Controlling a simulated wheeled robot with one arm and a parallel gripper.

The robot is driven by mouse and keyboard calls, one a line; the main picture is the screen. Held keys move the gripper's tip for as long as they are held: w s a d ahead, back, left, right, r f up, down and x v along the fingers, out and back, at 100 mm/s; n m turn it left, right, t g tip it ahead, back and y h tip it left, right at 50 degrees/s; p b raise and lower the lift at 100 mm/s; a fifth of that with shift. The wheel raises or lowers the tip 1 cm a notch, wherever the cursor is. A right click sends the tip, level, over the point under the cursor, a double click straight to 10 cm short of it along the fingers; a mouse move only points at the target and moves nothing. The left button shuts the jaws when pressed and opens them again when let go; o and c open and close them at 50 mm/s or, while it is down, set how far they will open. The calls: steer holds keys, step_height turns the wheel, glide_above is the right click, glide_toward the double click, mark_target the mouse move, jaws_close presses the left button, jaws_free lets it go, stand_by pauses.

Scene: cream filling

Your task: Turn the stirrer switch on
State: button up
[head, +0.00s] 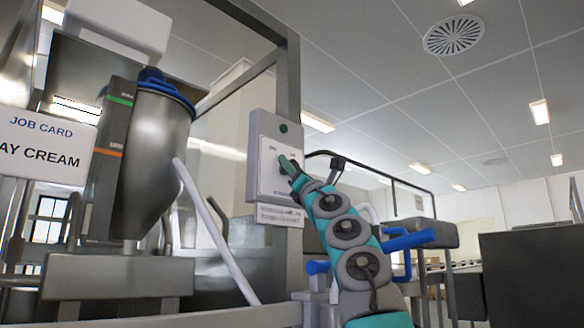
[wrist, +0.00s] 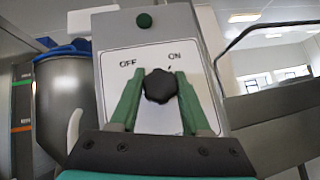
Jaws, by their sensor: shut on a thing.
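The stirrer switch is a dark lobed knob (wrist: 160,86) on a white plate (wrist: 147,125) marked OFF at upper left and ON at upper right. A small dark mark at the knob's upper right slants toward ON. The plate sits on a grey box (head: 259,125) with a green button (wrist: 144,20) above it. My gripper (wrist: 159,90) has its green fingers on either side of the knob, shut on it. In the head view, my gripper (head: 289,164) reaches the plate's face and covers the knob.
A steel hopper (head: 157,145) with a blue rim stands left of the box. The box hangs on a grey upright post (head: 290,90). A job card (head: 40,145) is at far left. A dark rail (head: 385,172) runs behind my arm at right.

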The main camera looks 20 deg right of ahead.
jaws_close()
